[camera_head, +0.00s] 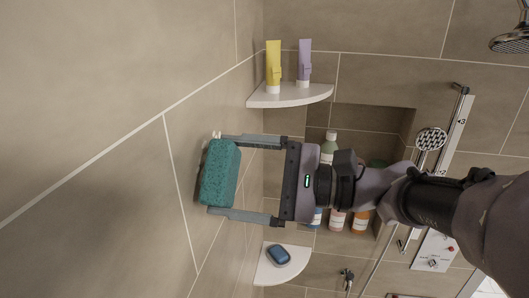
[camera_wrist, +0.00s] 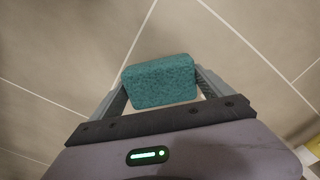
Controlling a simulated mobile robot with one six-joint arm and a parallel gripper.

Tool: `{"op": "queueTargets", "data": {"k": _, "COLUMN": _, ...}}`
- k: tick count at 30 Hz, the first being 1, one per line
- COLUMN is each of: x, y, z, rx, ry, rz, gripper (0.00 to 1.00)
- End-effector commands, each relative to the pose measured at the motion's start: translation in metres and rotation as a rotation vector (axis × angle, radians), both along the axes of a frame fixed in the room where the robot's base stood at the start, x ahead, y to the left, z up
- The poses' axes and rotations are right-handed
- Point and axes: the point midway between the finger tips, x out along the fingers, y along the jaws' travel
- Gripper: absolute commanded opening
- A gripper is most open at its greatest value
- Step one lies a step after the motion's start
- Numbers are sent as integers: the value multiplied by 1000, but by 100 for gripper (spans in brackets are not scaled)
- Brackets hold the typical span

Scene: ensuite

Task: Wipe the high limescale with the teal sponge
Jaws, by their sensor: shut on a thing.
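The teal sponge (camera_head: 220,172) is a rough block held between the two fingers of my gripper (camera_head: 222,174), in front of the tiled wall on the left. The wrist view also shows the sponge (camera_wrist: 160,80) across the fingertips, with the tiles beyond it. I cannot tell whether it touches the wall. Small white marks (camera_head: 215,134) show just past the sponge's upper edge; they may be part of the limescale. Any limescale behind the sponge is hidden.
An upper corner shelf (camera_head: 290,97) holds a yellow tube (camera_head: 273,66) and a purple tube (camera_head: 304,62). A lower corner shelf (camera_head: 267,271) holds a blue soap (camera_head: 278,255). Bottles stand in a niche behind my arm. A shower rail (camera_head: 456,110) is at right.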

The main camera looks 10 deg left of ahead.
Motion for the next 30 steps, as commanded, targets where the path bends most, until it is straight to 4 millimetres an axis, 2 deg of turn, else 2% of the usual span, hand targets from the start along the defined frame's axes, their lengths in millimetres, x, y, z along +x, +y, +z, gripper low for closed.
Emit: {"op": "queueTargets", "data": {"k": 30, "x": 1, "y": 15, "z": 0, "rx": -1, "ry": -1, "rz": 1, "gripper": 58}}
